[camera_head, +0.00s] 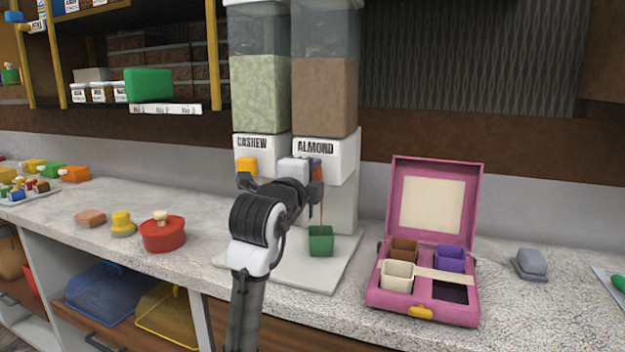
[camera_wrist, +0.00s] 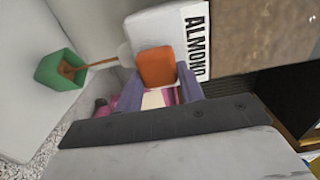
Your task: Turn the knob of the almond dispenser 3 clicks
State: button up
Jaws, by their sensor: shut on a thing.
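The almond dispenser (camera_head: 325,95) stands at the back of the counter, labelled ALMOND and filled with tan-brown contents. My gripper (camera_head: 315,178) is at its front. In the wrist view, my gripper (camera_wrist: 158,90) is shut on the orange knob (camera_wrist: 157,66), one finger on each side of it. The knob's click position cannot be read. A thin brown stream (camera_head: 321,212) runs from below the dispenser's front into a green cup (camera_head: 320,246) on the pale base; stream and cup also show in the wrist view. My wrist hides part of the dispenser's front.
The cashew dispenser (camera_head: 258,100) with a yellow-orange knob (camera_head: 246,166) stands close on the left. An open pink box (camera_head: 475,318) with small coloured cups lies to the right. A red round container (camera_head: 163,237) is at the left. A green block (camera_head: 148,84) is on the shelf.

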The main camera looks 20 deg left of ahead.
jog(key=o, duration=1)
jog(key=shift+s, duration=0.1)
jog(key=s+b, duration=0.2)
jog(key=s, duration=1.1)
jog(key=shift+s+a, duration=0.25)
jog(key=shift+s, duration=0.1)
